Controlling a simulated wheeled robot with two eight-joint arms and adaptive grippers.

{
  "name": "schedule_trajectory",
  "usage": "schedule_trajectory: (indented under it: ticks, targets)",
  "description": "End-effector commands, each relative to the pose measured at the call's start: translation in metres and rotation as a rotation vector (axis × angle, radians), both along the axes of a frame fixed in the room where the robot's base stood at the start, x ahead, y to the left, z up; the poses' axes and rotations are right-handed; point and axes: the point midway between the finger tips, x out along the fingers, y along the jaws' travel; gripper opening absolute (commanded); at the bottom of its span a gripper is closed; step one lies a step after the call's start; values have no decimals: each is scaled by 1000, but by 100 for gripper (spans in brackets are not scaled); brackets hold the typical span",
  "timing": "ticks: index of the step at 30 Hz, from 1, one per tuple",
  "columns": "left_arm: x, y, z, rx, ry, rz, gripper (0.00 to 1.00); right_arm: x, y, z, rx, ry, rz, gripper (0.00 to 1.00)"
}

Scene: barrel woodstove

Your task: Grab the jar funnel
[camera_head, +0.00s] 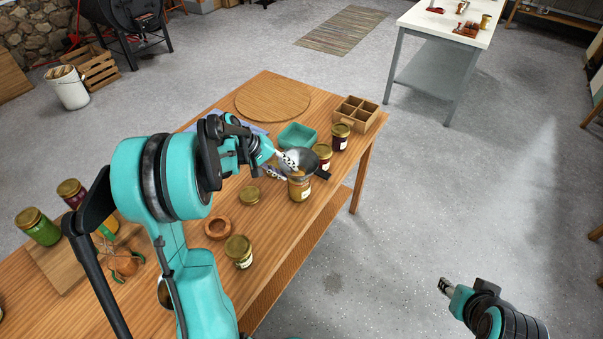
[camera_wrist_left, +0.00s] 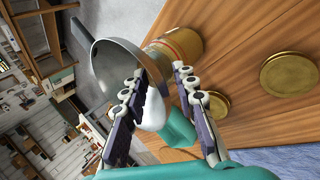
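The jar funnel (camera_head: 301,160) is a grey metal cone with a dark handle at its right. It sits on top of an open jar with amber contents (camera_head: 300,188). In the left wrist view the funnel (camera_wrist_left: 118,66) is at upper left, with the jar (camera_wrist_left: 178,46) behind it. My left gripper (camera_head: 281,164) is at the funnel's left side. Its fingers (camera_wrist_left: 158,76) are apart, and the left finger overlaps the funnel's rim; I cannot tell whether they touch. My right gripper (camera_head: 446,287) is over the floor, far from the table; its fingers are too small to read.
A teal tray (camera_head: 298,135) and a wooden divided box (camera_head: 357,113) are behind. A loose gold lid (camera_head: 250,195), wooden ring (camera_head: 217,228) and lidded jar (camera_head: 239,250) are nearer.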

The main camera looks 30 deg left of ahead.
Motion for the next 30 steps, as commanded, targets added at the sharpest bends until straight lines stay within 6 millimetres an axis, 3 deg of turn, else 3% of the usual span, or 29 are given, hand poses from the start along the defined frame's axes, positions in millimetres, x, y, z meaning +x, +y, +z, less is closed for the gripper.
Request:
schedule_trajectory:
  ticks: [4, 7, 8, 23, 30]
  targets:
    - [0, 0, 1, 0, 0, 1, 28, 0, 0, 1, 0, 0, 0, 40]
    - [0, 0, 1, 1, -1, 1, 2, 0, 0, 1, 0, 0, 0, 40]
    - [0, 0, 1, 1, -1, 1, 0, 0, 0, 1, 0, 0, 0, 40]
    - [0, 0, 2, 1, 1, 0, 0, 0, 0, 1, 0, 0, 0, 40]
    - [0, 0, 20, 0, 0, 0, 0, 0, 0, 10, 0, 0, 0, 40]
